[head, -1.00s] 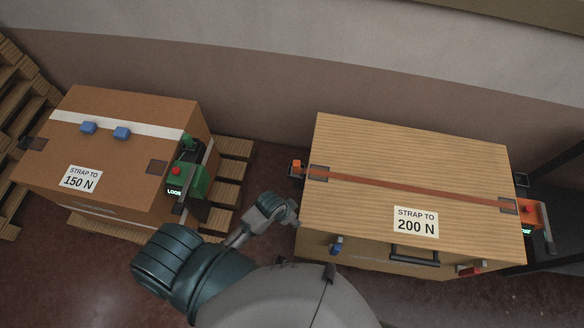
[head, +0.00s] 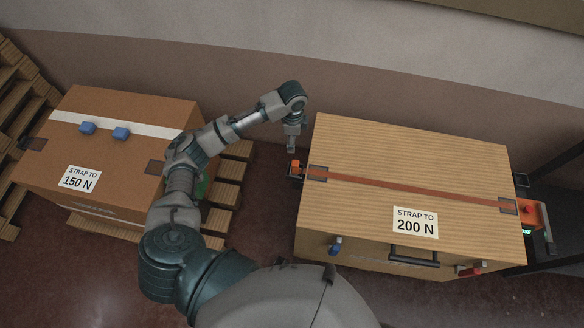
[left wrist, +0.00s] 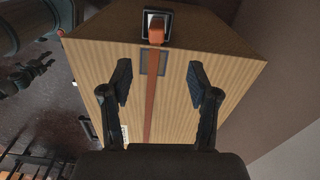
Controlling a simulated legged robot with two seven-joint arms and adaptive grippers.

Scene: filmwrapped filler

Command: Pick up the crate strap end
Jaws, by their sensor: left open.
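The wooden crate (head: 400,165) has an orange strap (head: 420,190) across its top. An orange strap end (head: 295,165) sits in a dark holder at the crate's left edge; in the left wrist view the strap end (left wrist: 156,31) is beyond the fingers, near the top. My left gripper (head: 291,148) points down, just above and behind the strap end in the head view. In the left wrist view its two fingers (left wrist: 159,84) are apart and empty, with the strap between them in the picture. A dark claw-like shape at the left of that view may be my right gripper.
A brown box (head: 110,140) stands on a pallet at the left, partly hidden by my left arm. An orange device (head: 531,212) sits at the wooden crate's right end. A wall (head: 300,70) runs behind. Dark floor lies open between the boxes.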

